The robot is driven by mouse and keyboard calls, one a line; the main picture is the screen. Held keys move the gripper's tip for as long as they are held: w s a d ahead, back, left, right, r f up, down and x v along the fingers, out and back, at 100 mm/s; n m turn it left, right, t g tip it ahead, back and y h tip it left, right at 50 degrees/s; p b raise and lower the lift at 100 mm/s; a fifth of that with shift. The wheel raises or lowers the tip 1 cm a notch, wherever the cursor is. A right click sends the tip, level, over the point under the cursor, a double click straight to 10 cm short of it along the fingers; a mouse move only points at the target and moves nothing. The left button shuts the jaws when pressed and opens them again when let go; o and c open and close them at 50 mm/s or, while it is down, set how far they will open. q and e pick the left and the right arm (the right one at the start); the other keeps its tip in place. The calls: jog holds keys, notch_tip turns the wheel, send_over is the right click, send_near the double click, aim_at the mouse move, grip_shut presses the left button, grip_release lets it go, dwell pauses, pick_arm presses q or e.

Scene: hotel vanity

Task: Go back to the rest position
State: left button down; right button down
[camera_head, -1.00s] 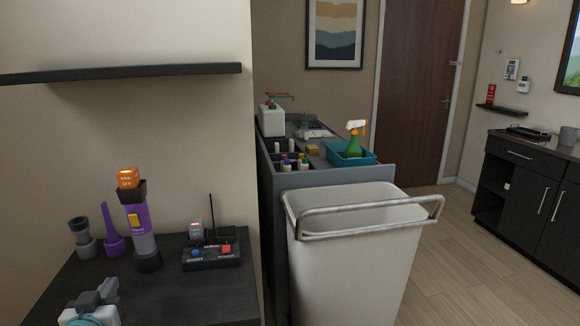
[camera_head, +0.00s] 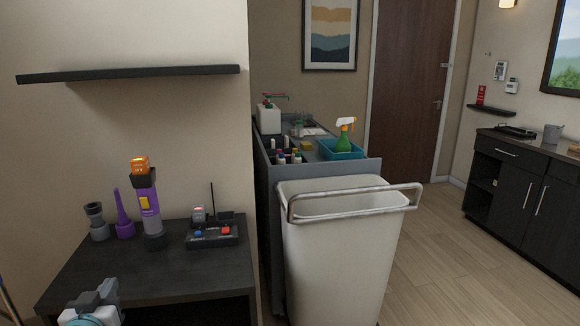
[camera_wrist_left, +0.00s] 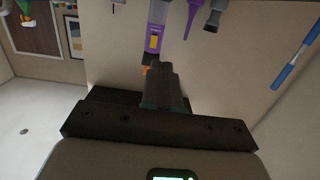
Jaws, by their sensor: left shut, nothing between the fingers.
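My left gripper (camera_head: 108,290) is low at the left of the head view, in front of the dark table, and only its upper part shows. In the left wrist view its fingers (camera_wrist_left: 161,75) are together with nothing between them. That view is inverted, and a purple and grey handheld vacuum (camera_wrist_left: 156,30) shows beyond the fingertips, apart from them. My right gripper is in neither view.
A dark table (camera_head: 160,275) holds the purple vacuum (camera_head: 147,205), nozzles and a black control box (camera_head: 212,235). A wall shelf (camera_head: 130,74) is above. A white bin (camera_head: 335,260) stands by a grey cart (camera_head: 360,166). Floor is open at right.

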pick_arm(q)
jog(key=s+d+f+m+g+h+p, duration=0.1)
jog(key=s+d+f+g+h+p, duration=0.2)
jog(key=d+f, duration=0.75)
jog(key=s+d+f+m+g+h+p, duration=0.1)
jog(key=s+d+f+g+h, duration=0.2)
jog(key=d+f, duration=0.7)
jog(key=s+d+f+g, duration=0.2)
jog(key=s+f+g, duration=0.1)
jog(key=s, duration=0.4)
jog(key=s+d+f+n+g+h, duration=0.1)
jog(key=s+d+f+g, duration=0.1)
jog(key=s+f, duration=0.4)
jog(key=s+d+f+g, duration=0.2)
jog(key=s+f+g, duration=0.2)
jog(key=s, duration=0.5)
jog(key=shift+s+d+f+g+h, duration=0.15)
jog(key=shift+d+f+g+h, duration=0.1)
jog(key=shift+f+g+h, duration=0.25)
jog(key=shift+r, duration=0.15)
